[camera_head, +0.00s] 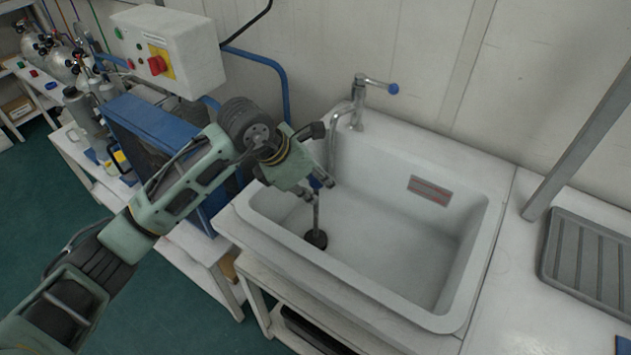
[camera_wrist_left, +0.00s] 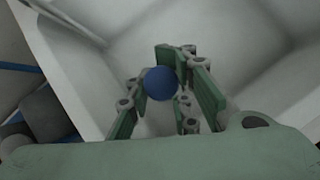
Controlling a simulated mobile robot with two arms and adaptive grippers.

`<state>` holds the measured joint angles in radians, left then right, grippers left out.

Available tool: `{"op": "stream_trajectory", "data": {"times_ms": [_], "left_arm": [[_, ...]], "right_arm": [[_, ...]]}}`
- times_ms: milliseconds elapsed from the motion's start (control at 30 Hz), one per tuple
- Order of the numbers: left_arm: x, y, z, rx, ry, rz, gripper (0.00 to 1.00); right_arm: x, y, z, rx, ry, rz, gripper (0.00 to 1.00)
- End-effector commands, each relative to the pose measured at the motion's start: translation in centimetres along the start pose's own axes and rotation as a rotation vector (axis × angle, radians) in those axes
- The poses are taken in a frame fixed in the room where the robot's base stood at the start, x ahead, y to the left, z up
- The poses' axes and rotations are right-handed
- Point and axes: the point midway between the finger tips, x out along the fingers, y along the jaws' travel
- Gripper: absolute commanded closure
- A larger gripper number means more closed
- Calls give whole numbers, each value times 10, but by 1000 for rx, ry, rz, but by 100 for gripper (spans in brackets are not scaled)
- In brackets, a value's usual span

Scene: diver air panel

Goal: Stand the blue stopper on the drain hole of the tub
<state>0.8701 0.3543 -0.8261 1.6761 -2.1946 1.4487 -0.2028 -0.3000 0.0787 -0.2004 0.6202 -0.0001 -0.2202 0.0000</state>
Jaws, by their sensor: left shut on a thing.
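The white tub (camera_head: 479,265) is set into the bench. My left gripper (camera_head: 318,190) reaches over its left part from above and is shut on the blue stopper (camera_head: 316,183) near its blue top. A thin grey stem runs down from there, roughly upright, to a dark round piece (camera_head: 316,239) low in the tub. I cannot tell whether that piece is the stopper's foot, the drain hole or both, or whether they touch. In the left wrist view the round blue knob of the stopper (camera_wrist_left: 160,83) shows between the fingers and hides what lies below it.
A tap (camera_head: 360,105) with a blue-ended lever stands at the tub's back rim, close to my left gripper. A grey ribbed tray (camera_head: 590,260) lies on the right bench, beside a slanted grey post (camera_head: 580,140). A white control box (camera_head: 165,50) is behind my arm.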

Motion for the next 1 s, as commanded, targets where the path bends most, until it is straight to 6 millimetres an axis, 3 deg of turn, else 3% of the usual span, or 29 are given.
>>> {"op": "stream_trajectory", "data": {"times_ms": [467,500,700,800,1000], "left_arm": [[4,0,-2,1,-4,2,100],[4,0,-1,1,-4,2,80],[4,0,-2,0,-2,1,62],[4,0,-2,0,-1,1,55],[4,0,-3,0,0,0,55]], "right_arm": [[6,2,1,-1,-1,2,18],[5,2,1,-1,-1,2,18],[5,2,1,0,-1,2,18],[5,2,1,0,-1,2,18],[5,2,1,0,-1,2,18]]}}
